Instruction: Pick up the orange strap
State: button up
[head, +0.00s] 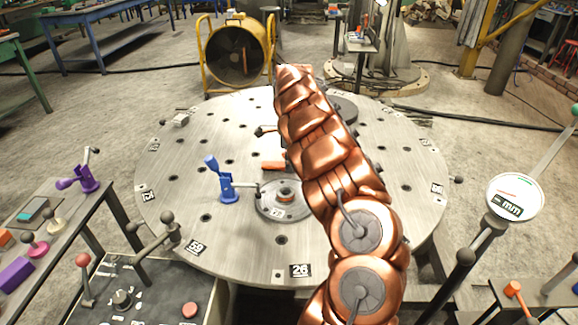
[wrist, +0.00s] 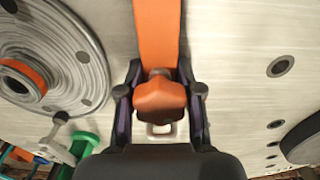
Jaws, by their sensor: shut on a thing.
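The orange strap (wrist: 157,30) runs straight up from between my fingers to the top edge of the wrist view. A wider, faceted orange end (wrist: 160,97) sits between the fingers, with a pale metal loop (wrist: 160,129) just below it. My gripper (wrist: 160,88) is shut on the strap, one dark finger on each side. In the head view a short orange piece (head: 273,165), likely part of the strap, shows left of my copper-coloured arm. The arm hides my gripper there.
The round, holed metal table (head: 180,215) fills the middle. A ridged grey disc (wrist: 75,55) with an orange-lined hub lies left of my gripper. A blue clamp (head: 226,183) stands beside that disc. A dark round piece (head: 343,108) lies farther back.

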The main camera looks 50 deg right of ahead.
grip_shut()
jog(key=shift+r, duration=5.05)
jog(key=shift+w+r+n+p, duration=0.1)
jog(key=shift+r+n+p, duration=0.15)
jog(key=shift+n+p, duration=0.85)
jog(key=n+p, duration=0.1)
jog(key=n, duration=0.2)
jog(key=n+p, duration=0.2)
jog(key=n, duration=0.1)
jog(key=shift+w+r, duration=0.15)
jog(key=shift+r, duration=0.05)
jog(key=n+p, duration=0.3)
jog(key=n, duration=0.2)
jog(key=shift+r+n+p, duration=0.1)
jog(key=shift+n+p, duration=0.25)
jog(key=shift+n, duration=0.05)
jog(key=n+p, duration=0.1)
jog(key=n, duration=0.1)
jog(key=n+p, duration=0.1)
jog(key=n, duration=0.1)
jog(key=shift+s+n, duration=0.2)
jog(key=shift+n, duration=0.1)
jog(key=shift+f, duration=0.2)
